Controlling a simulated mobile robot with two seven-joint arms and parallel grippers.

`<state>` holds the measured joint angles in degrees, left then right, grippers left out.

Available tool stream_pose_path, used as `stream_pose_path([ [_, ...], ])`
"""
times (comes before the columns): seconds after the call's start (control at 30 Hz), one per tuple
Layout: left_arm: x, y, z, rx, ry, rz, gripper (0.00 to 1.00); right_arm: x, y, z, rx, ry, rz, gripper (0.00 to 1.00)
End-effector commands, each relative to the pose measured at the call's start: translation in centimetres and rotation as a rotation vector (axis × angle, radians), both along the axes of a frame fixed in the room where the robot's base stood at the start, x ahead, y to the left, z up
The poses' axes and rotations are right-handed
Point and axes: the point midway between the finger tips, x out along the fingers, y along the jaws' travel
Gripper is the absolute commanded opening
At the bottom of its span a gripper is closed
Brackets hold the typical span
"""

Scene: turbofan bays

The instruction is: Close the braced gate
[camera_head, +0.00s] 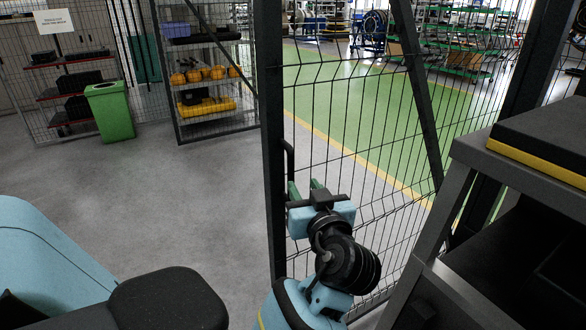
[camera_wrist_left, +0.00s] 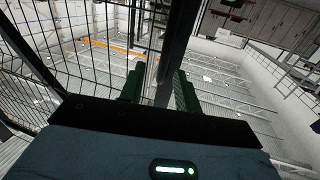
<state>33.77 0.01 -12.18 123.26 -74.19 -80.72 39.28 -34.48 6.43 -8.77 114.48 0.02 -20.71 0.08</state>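The braced gate (camera_head: 350,120) is a black wire-mesh panel with a dark frame and a diagonal brace, in the middle of the head view. Its upright left edge (camera_head: 271,120) carries a dark bar handle (camera_head: 289,160). An open gap of floor lies to the left of that edge. My left gripper (camera_head: 305,187) is at the handle's lower end, with its two green fingers apart. In the left wrist view, the fingers of the left gripper (camera_wrist_left: 159,88) are spread, with a dark upright showing between and beyond them. I cannot tell whether they touch the gate. My right gripper is not in view.
A dark workbench or cart (camera_head: 460,200) stands close on the right. A green bin (camera_head: 110,110) and a shelf rack (camera_head: 205,75) stand at the back left. Grey floor (camera_head: 180,190) left of the gate is clear. A green floor area (camera_head: 350,95) shows through the mesh.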

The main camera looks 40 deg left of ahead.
Motion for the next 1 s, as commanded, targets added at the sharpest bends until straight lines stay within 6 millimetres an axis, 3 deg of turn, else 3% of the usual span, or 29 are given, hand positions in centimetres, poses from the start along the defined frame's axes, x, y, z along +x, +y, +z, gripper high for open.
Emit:
stream_pose_path([
  [0.1, -0.4, 0.2, 1.1, -0.009, -0.041, 0.036, 0.33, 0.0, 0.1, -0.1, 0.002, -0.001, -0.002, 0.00],
  [0.37, -0.3, 0.7, 1.4, -0.007, -0.046, 0.043, 0.33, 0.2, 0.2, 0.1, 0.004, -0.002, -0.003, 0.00],
  [0.8, 2.5, 6.0, 1.5, -0.005, -0.045, 0.042, 0.33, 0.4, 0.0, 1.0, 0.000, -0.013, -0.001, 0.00],
  [1.0, 3.1, 7.1, 1.3, -0.008, -0.043, 0.041, 0.33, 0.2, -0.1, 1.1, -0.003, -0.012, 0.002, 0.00],
])
